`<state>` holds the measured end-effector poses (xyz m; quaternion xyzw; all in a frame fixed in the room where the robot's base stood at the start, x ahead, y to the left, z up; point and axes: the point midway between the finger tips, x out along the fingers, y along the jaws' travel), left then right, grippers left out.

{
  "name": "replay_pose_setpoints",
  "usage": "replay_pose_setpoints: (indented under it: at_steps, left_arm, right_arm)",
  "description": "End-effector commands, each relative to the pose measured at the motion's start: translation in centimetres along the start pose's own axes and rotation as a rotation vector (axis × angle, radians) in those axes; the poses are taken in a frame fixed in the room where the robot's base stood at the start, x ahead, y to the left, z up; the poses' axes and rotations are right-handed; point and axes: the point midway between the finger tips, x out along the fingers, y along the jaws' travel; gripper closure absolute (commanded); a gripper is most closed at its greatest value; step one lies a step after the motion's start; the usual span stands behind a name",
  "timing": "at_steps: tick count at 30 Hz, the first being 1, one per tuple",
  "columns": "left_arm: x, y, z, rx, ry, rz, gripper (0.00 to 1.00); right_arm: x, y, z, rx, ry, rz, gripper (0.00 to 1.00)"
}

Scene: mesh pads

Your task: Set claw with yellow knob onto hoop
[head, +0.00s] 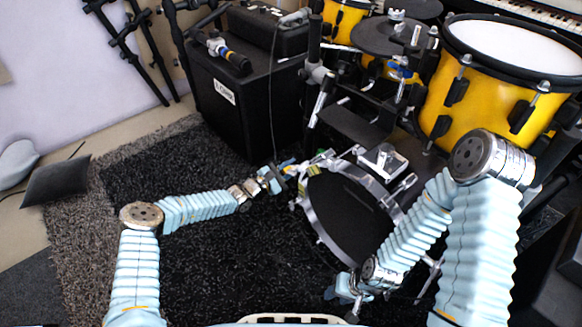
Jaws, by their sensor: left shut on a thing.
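The hoop (310,222) is the silver ring around the front of the black bass drum in the middle of the head view. My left gripper (283,175) is at the hoop's upper left edge, shut on a small claw with a yellow knob (303,170). The claw is partly hidden by the fingers and small in view. It is close to the hoop's edge; I cannot tell if it touches. My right gripper (346,292) is low, near the hoop's bottom edge. Its fingers are too small and dark to tell whether they are open.
Yellow drums (460,105) and black stands crowd the back right. A metal pedal part (383,160) sits above the hoop. The dark carpet (215,260) at left is clear.

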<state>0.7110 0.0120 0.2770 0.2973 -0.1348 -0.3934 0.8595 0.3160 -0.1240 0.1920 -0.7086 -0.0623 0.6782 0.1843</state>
Motion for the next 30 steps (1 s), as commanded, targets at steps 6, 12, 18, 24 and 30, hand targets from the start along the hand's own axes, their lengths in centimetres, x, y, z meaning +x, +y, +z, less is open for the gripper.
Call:
replay_pose_setpoints:
  at_steps: [6,12,18,24,30]
  left_arm:
    - [0.0,1.6,0.8,0.171,0.000,0.007,1.00]
    - [-0.1,2.5,1.3,0.361,0.001,0.007,1.00]
    - [-0.1,3.3,2.0,0.552,0.001,0.008,1.00]
    - [-0.1,3.9,2.7,0.731,0.002,0.008,1.00]
    - [-0.1,4.2,3.3,0.878,0.002,0.009,1.00]
  right_arm:
    - [-2.5,-0.7,-0.1,0.001,0.006,0.004,0.61]
    - [-4.5,-1.2,-0.3,0.003,0.011,0.009,0.61]
    - [-6.3,-1.8,-0.3,0.003,0.015,0.012,0.61]
    - [-7.8,-3.0,0.0,-0.005,0.004,0.003,0.61]
    - [-9.0,-4.0,0.3,-0.012,-0.005,-0.004,0.61]
